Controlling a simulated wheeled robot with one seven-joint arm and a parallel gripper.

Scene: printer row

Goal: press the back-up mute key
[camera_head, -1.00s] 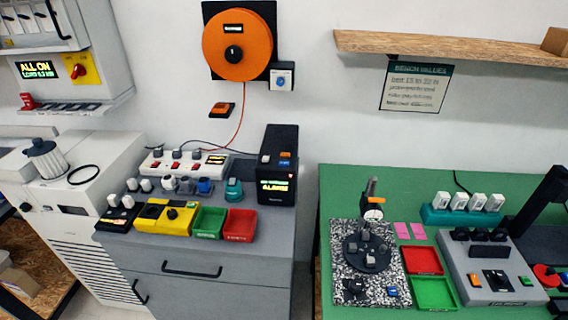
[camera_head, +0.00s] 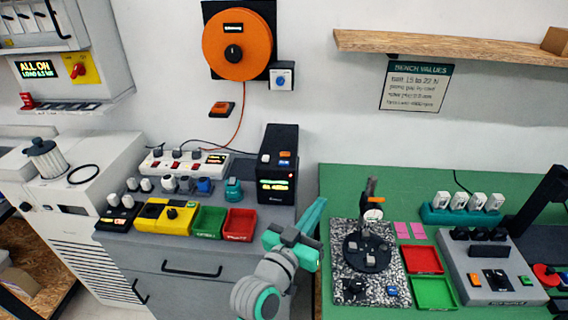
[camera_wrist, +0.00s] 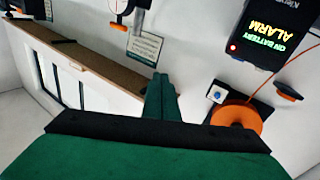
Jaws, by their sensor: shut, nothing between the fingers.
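The back-up unit (camera_head: 281,140) is a tall black box at the back right of the grey cabinet in the head view. Its upper front carries a white key (camera_head: 265,158), an orange key (camera_head: 285,154) and a blue key (camera_head: 285,163); their labels are too small to read. In the wrist view the unit (camera_wrist: 262,14) is upside down at upper right, with a lit "ON BATTERY ALARM" display (camera_wrist: 270,38) and a red light. My gripper (camera_head: 321,203) is shut and empty, to the right of the unit and apart from it. Its fingers (camera_wrist: 161,82) also show in the wrist view.
The green bench (camera_head: 330,185) lies right, with an upright tool (camera_head: 370,190) near my gripper. An orange reel (camera_head: 238,45) hangs above.

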